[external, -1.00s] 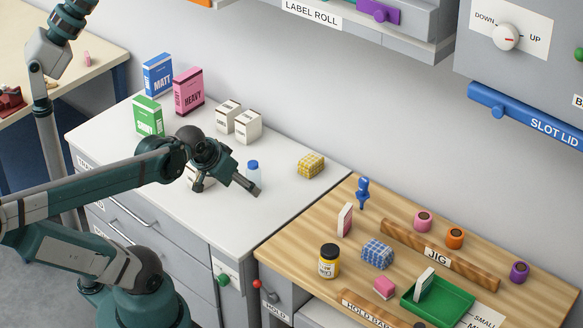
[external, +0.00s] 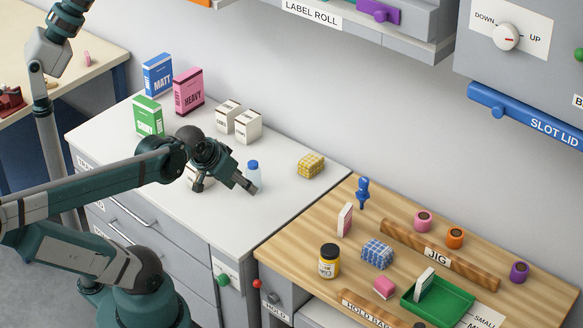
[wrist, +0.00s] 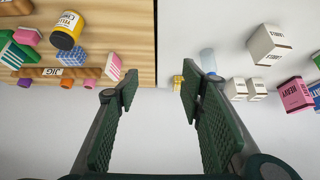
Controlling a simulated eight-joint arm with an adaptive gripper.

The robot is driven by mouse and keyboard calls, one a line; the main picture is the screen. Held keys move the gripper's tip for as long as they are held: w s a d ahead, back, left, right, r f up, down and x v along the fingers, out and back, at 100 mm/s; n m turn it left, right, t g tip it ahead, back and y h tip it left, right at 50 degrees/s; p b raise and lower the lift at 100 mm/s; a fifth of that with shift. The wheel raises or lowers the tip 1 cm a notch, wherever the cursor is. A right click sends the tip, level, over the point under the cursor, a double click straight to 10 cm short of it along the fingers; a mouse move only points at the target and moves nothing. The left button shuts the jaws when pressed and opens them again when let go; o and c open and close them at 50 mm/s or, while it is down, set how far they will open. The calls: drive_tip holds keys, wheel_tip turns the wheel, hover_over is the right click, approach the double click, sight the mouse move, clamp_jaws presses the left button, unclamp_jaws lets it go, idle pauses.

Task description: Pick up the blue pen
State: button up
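I cannot make out a clear blue pen in either view. A blue upright object (external: 362,192) with a knobbed top stands at the back left of the wooden worktop; it is too small to tell whether it is a pen. My gripper (external: 250,187) is over the white counter, in front of a pale bottle with a blue cap (external: 253,175). The wrist view shows my gripper (wrist: 148,92) open, with nothing between its fingers. The bottle (wrist: 208,60) shows there just beyond the right finger.
White cartons (external: 247,127), a pink box (external: 189,91) and a yellow checked block (external: 311,166) stand on the counter. The wooden worktop holds a yellow jar (external: 329,261), a blue checked block (external: 377,254), a jig rail (external: 465,267) and a green tray (external: 462,312).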

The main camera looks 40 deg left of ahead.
idle(0.3)
drive_tip(key=w+d+r+n+g+p, duration=0.25)
drive_tip(key=w+r+n, duration=0.2)
drive_tip(key=w, duration=0.45)
drive_tip(key=n+g+p, duration=0.5)
drive_tip(key=n+p, duration=0.6)
drive_tip(key=n, duration=0.2)
hover_over(363, 180)
drive_tip(key=shift+t, duration=0.25)
wheel_tip(363, 180, down, 11)
drive_tip(key=shift+s+a+r, duration=0.1)
drive_tip(key=shift+s+r, duration=0.05)
drive_tip(key=shift+w+f, duration=0.25)
drive_tip(key=shift+f, duration=0.2)
